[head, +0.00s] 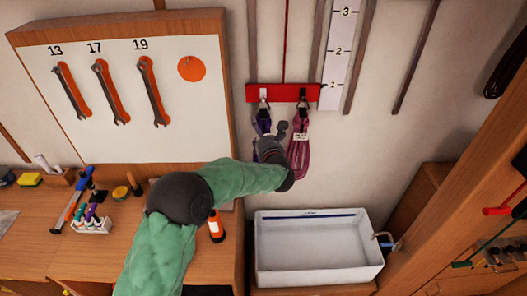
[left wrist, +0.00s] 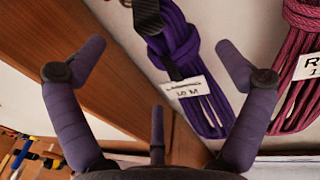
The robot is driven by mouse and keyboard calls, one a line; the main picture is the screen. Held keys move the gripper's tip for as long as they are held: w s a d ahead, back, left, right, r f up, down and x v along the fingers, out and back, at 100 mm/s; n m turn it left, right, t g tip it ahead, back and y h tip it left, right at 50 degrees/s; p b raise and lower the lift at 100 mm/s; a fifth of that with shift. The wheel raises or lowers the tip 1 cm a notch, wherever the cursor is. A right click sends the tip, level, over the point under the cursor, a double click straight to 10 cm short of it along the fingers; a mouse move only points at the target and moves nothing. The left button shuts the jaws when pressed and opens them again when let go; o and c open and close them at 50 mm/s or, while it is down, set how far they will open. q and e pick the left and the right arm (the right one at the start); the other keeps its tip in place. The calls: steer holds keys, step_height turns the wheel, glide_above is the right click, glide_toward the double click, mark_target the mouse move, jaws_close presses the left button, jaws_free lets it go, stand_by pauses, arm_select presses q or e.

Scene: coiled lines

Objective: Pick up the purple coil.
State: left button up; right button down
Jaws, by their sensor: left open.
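The purple coil (head: 262,122) hangs on the left hook of the red rail (head: 285,92) on the wall. In the head view my left gripper (head: 277,138) is in front of it and hides its lower part. In the left wrist view the purple coil (left wrist: 180,48) hangs ahead, with a dark band and a white tag, its lower loops between the spread fingers of the left gripper (left wrist: 160,65). The gripper is open and empty. My right gripper is in neither view.
A magenta coil (head: 299,158) with a white tag hangs close on the right. A wrench board (head: 130,140) stands to the left, its wooden side near my left fingers. A white basin (head: 318,268) is below; a numbered strip (head: 336,55) is on the wall.

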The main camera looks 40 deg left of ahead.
mark_target(261, 124)
arm_select(q)
steer(key=shift+x, duration=2.7)
steer(key=shift+d+r, duration=0.1)
steer(key=c, duration=1.2)
steer(key=shift+w+r, duration=0.1)
steer(key=shift+r, duration=0.05)
steer(key=c, duration=0.3)
steer(key=shift+r, duration=0.15)
